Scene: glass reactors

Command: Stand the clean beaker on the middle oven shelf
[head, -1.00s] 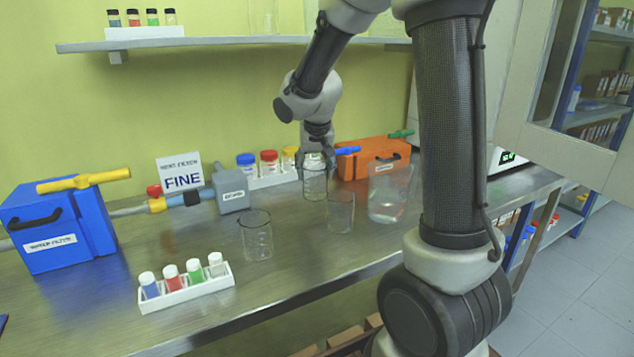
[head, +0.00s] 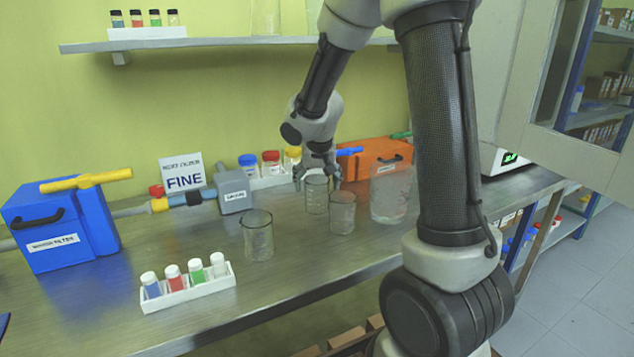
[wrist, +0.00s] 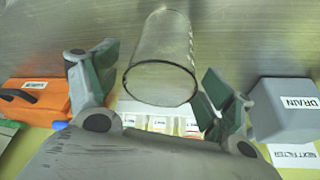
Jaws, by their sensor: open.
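A clear, empty-looking glass beaker (head: 317,196) stands upright on the steel bench, below my gripper (head: 318,182). My gripper is open, its fingers spread to either side of the beaker's rim. In the wrist view the beaker (wrist: 160,58) lies between the open fingers (wrist: 158,88), with a gap on each side. Another empty-looking beaker (head: 342,214) stands close in front to its right, and one more (head: 257,237) stands to the left. Which is the clean one I cannot tell. A white unit with a green display (head: 505,158), perhaps the oven, is partly hidden behind my arm; its shelves are not visible.
A larger beaker with liquid (head: 391,198) stands to the right, before an orange case (head: 372,160). Behind are capped jars (head: 270,162) and a grey drain box (head: 234,192). A vial rack (head: 188,292) is at the front left. A pale windowed door (head: 560,120) stands at right.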

